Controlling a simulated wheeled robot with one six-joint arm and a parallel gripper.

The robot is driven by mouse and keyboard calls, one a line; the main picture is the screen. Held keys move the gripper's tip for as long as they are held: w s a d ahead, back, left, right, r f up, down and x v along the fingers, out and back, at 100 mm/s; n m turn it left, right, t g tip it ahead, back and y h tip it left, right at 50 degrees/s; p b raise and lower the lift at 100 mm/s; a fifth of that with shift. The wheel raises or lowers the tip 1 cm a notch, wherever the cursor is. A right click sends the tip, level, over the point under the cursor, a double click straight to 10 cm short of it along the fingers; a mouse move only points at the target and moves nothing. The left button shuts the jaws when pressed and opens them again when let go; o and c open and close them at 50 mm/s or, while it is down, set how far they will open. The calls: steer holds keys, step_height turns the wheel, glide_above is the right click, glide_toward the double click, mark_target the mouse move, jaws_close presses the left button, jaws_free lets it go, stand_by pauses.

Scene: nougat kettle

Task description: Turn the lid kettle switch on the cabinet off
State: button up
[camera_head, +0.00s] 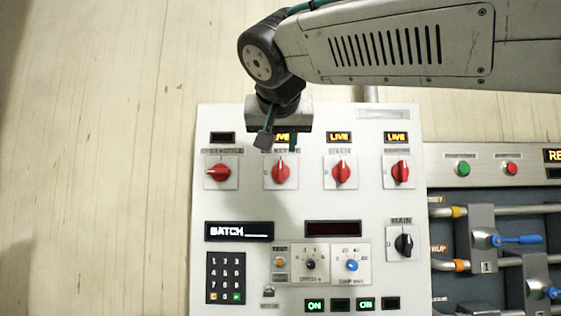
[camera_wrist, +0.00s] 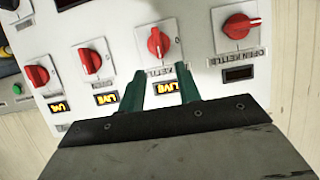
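A row of red rotary switches runs across the white cabinet panel. The second from the left, the red switch (camera_head: 281,171) marked with a partly hidden label ending in "KETTLE", has its handle upright under a lit LIVE lamp (camera_wrist: 166,87). I take it as the lid kettle switch; its label is not fully readable. It also shows in the wrist view (camera_wrist: 158,43). My gripper (camera_head: 279,142) is above this switch in the picture, over its lamp and label. In the wrist view, its two green fingers (camera_wrist: 160,72) are apart with nothing between them, short of the knob.
The leftmost red switch (camera_head: 218,172), "OPEN KETTLE", lies sideways under a dark lamp (camera_head: 222,137). Two other red switches (camera_head: 343,173) (camera_head: 400,171) stand to the right, with LIVE lamps lit. A black MAIN switch (camera_head: 404,243) and keypad (camera_head: 226,278) are lower. Pipes and blue valves (camera_head: 516,240) are at right.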

mark_target(281, 163)
steer(key=x, duration=0.7)
steer(key=shift+w+f, duration=0.1)
steer(key=shift+w, duration=0.05)
steer(key=shift+c, duration=0.3)
jaws_close()
